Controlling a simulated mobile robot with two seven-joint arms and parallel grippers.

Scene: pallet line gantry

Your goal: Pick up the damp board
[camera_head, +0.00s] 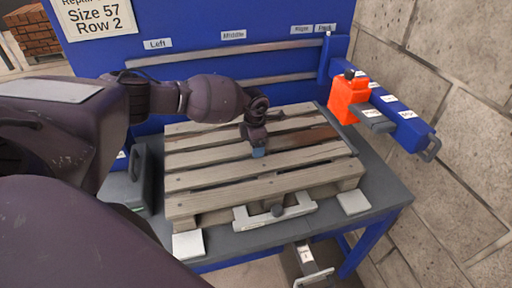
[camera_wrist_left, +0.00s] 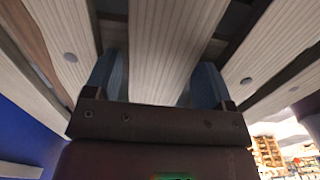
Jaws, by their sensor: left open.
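The wooden pallet (camera_head: 255,186) lies on the grey bench top. A dark brown stretch of board (camera_head: 308,138) shows on its right half, darker than the pale slats around it; I take it for the damp board. My left gripper (camera_head: 258,152) points down at the middle of the pallet, just left of the dark stretch, and is open. In the left wrist view its two blue fingers (camera_wrist_left: 158,82) stand apart on either side of a pale slat (camera_wrist_left: 168,45). Contact with the slat cannot be told. A brown slat (camera_wrist_left: 34,45) shows at the far left there. My right gripper is not in view.
A pale clamp bar (camera_head: 275,212) lies at the pallet's front edge. A blue back panel (camera_head: 200,50) with rails stands behind. A stone wall is at the right.

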